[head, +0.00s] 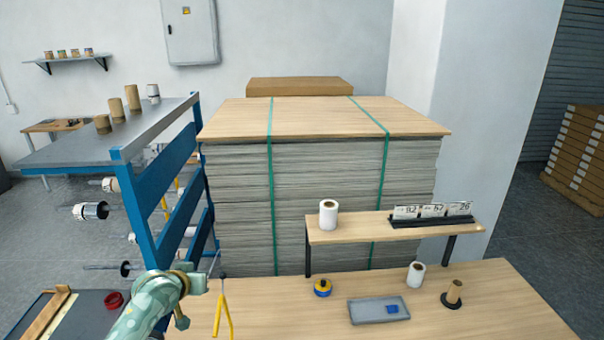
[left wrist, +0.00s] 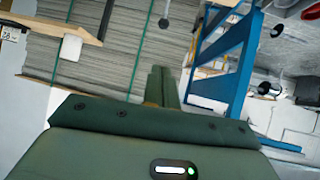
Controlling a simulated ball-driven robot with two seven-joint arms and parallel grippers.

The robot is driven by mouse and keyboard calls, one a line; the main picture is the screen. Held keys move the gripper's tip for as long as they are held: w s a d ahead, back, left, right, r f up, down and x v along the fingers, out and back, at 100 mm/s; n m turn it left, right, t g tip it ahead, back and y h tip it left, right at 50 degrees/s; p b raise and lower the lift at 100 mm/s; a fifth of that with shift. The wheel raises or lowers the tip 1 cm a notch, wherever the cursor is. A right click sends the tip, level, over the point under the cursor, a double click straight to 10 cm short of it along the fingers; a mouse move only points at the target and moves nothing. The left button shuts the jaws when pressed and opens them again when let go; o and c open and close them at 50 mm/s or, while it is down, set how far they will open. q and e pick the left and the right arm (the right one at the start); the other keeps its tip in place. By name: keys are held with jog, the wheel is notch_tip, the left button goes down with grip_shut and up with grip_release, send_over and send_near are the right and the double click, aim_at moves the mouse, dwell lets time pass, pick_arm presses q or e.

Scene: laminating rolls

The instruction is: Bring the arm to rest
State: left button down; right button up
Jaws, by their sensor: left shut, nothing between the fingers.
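My left arm comes in from the bottom left of the head view, with a mottled green forearm. Its gripper (head: 197,284) is in front of the blue rack, near the left end of the wooden table. In the left wrist view the fingers of the left gripper (left wrist: 163,84) are together, with nothing between them. They point toward the grey stack and the blue rack. My right gripper is in neither view.
The blue rack (head: 155,215) with rolls on rods stands close by the left arm. The table (head: 270,318) holds a grey tray (head: 360,314), a tape roll (head: 322,288) and a raised shelf (head: 345,233). The strapped stack (head: 325,180) stands behind.

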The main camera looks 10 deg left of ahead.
pick_arm(q)
jog(key=s+d+f+m+g+y, duration=0.1)
jog(key=s+d+m, duration=0.3)
jog(key=s, duration=0.8)
jog(key=s+d+f+m+g+y, duration=0.1)
jog(key=s+d+m+g, duration=0.2)
jog(key=s, duration=0.8)
jog(key=s+r+m+y, duration=0.2)
jog(key=s+r, duration=0.2)
jog(key=s, duration=0.6)
jog(key=s+d+f+g+h+b, duration=0.15)
jog(key=f+b, duration=0.55)
jog(key=f, duration=1.3)
jog(key=s+d+f+g+h+b, duration=0.1)
jog(key=d+f+b, duration=0.4)
jog(key=f, duration=1.4)
jog(key=s+f+n+g+b, duration=0.1)
jog(key=s+f+b, duration=0.4)
jog(key=f, duration=0.5)
jog(key=s+a+f+n+g+h+b, duration=0.1)
jog(key=s+f+b, duration=0.5)
jog(key=s+f, duration=0.3)
jog(key=s+a+f+n+g+h+b, duration=0.1)
jog(key=s+f+b, duration=0.4)
jog(key=f, duration=0.8)
jog(key=shift+s+a+n+b, duration=0.25)
jog(key=shift+s+n, duration=0.25)
jog(key=shift+s, duration=0.45)
jog(key=shift+w+g, duration=0.1)
jog(key=shift+g, duration=0.15)
